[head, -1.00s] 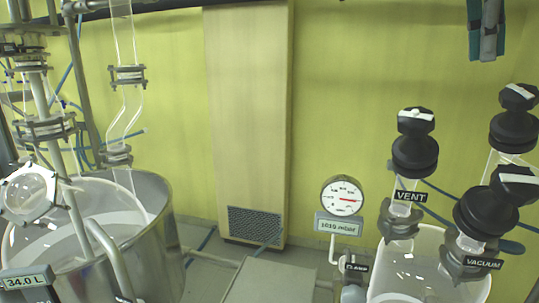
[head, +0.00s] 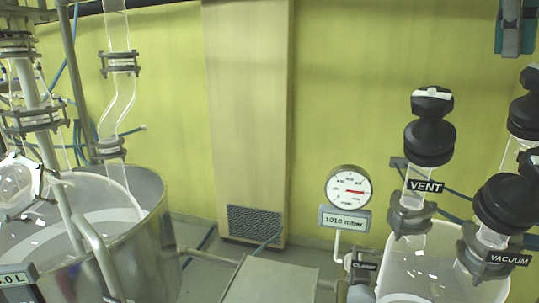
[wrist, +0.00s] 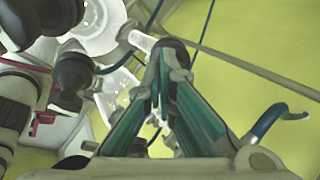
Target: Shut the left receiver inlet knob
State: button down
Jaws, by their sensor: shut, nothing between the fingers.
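No knob in view bears a readable inlet label, so I cannot tell which one is the left receiver inlet knob. In the head view a black knob with a white bar (head: 431,125) stands above the VENT label. Another black knob (head: 504,203) stands above the VACUUM label, and a third (head: 527,102) is cut by the right edge. My gripper (wrist: 164,52) is shut and empty in the wrist view, its green-padded fingers meeting at the tips. A dark rounded part (wrist: 177,49) shows just behind the tips. The gripper also shows at the head view's top right (head: 516,28), apart from the knobs.
A large steel-walled vessel (head: 150,235) with glass tubing stands at left. A grey box top (head: 270,280) lies between. The wrist view shows dark knobs (wrist: 73,72) at left.

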jog(key=b+x, duration=0.2)
jog(key=x, duration=0.2)
jog(key=shift+a, duration=0.1)
jog(key=shift+s+f, duration=0.1)
jog(key=shift+f, duration=0.05)
dwell(0.3)
jog(key=shift+d+r, duration=0.25)
jog(key=shift+d, duration=0.1)
jog(key=shift+w+d+r+p, duration=0.7)
jog(key=shift+w+d, duration=0.1)
jog(key=shift+d, duration=0.1)
jog(key=shift+d+r, duration=0.1)
jog(key=shift+r, duration=0.05)
jog(key=shift+w, duration=0.1)
dwell(0.5)
